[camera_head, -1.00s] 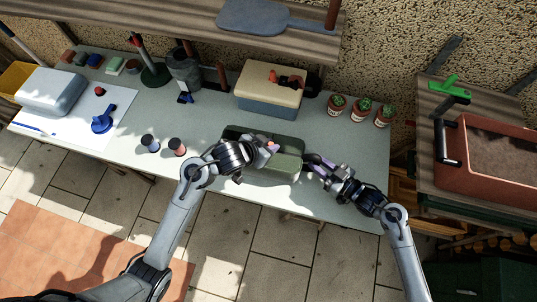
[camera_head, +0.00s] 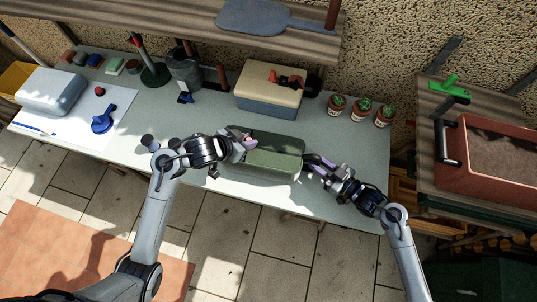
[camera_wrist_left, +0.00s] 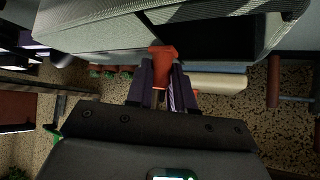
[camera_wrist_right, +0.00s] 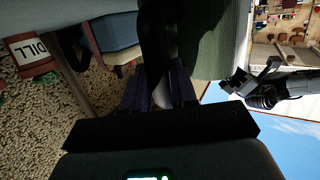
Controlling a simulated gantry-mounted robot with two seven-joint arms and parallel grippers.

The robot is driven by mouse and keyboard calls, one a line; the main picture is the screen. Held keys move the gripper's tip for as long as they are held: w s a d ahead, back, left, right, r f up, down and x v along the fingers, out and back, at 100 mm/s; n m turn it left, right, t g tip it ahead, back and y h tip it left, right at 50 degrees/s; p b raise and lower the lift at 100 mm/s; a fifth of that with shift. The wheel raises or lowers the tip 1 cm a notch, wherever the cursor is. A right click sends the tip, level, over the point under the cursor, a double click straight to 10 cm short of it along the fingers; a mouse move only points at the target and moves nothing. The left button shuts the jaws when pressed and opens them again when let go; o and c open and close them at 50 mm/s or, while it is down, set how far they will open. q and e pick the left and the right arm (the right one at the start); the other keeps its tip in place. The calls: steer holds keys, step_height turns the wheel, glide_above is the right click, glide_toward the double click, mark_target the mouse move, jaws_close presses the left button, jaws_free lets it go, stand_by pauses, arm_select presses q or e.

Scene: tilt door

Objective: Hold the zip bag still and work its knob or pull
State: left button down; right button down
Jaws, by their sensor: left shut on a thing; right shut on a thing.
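The zip bag (camera_head: 275,160) is a green, box-like bag lying on the grey-green table, with a dark opening along its far side. The dark opening (camera_wrist_left: 215,35) also shows in the left wrist view. My left gripper (camera_head: 248,142) is at the bag's left end, shut on an orange-red pull (camera_wrist_left: 163,58). My right gripper (camera_head: 307,160) is at the bag's right end, shut on a dark part of it (camera_wrist_right: 158,40). That grip is in deep shadow in the right wrist view, so its exact contact is hard to see.
A cream-lidded box (camera_head: 270,85) stands behind the bag. A small dark cup (camera_head: 148,142) is close to my left arm. The table (camera_head: 350,190) is clear at front right.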

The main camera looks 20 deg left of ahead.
arm_select(q)
steer(key=shift+s+a+f, duration=0.1)
steer(key=shift+a, duration=1.3)
steer(key=shift+s+a+f, duration=0.1)
steer(key=shift+a+f, duration=0.05)
steer(key=shift+a, duration=1.25)
steer(key=shift+s+a+f, duration=0.1)
steer(key=shift+a, duration=1.3)
steer(key=c, duration=1)
jaws_free()
steer(key=shift+o, duration=0.2)
steer(key=shift+w+r, duration=0.1)
steer(key=shift+r, duration=0.1)
step_height(320, 180, up, 7)
steer(key=shift+r, duration=0.1)
steer(key=v, duration=1.2)
